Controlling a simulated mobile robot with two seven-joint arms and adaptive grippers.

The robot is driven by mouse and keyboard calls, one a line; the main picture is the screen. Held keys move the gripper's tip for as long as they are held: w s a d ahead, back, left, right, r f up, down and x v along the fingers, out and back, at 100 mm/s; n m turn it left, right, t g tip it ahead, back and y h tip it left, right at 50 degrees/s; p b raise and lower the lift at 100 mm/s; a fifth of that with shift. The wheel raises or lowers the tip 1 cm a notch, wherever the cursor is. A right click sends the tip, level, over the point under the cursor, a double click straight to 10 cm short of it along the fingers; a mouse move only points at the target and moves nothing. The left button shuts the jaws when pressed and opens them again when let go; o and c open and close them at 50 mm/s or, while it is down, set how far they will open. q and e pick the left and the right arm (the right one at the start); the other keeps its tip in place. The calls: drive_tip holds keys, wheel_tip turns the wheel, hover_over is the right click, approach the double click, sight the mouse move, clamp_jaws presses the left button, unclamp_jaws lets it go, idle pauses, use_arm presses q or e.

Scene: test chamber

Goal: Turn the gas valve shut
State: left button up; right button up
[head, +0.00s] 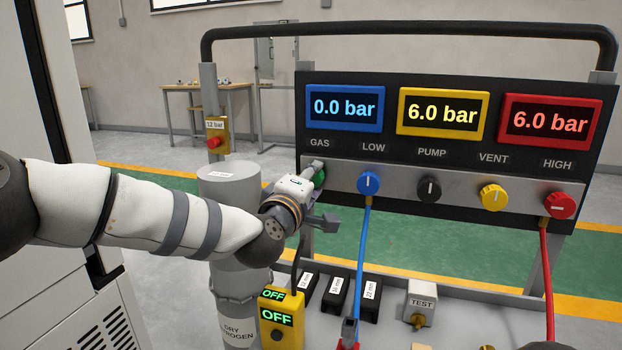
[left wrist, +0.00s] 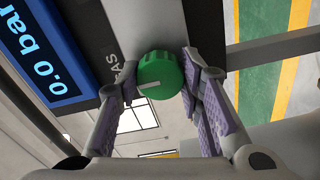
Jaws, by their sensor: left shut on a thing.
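The gas valve is a green round knob (head: 320,179) under the GAS label on the panel's grey strip. It shows clearly in the left wrist view (left wrist: 160,72), with a white mark line pointing left towards the label side. My left gripper (head: 312,180) is at the knob, with purple-padded fingers (left wrist: 158,80) on either side of it, shut on it. In the head view the gripper and wrist hide part of the knob. The blue display (head: 345,108) reads 0.0 bar.
Blue LOW (head: 371,183), black PUMP (head: 428,189), yellow VENT (head: 494,197) and red HIGH (head: 560,205) knobs sit to the right. Blue (head: 363,260) and red (head: 547,280) hoses hang down. A grey cylinder (head: 230,215) and a yellow box reading OFF (head: 280,318) stand near my left arm.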

idle(0.4)
use_arm(q)
drive_tip(key=o, duration=1.2)
drive_tip(key=shift+c, duration=0.2)
drive_tip(key=v, duration=1.2)
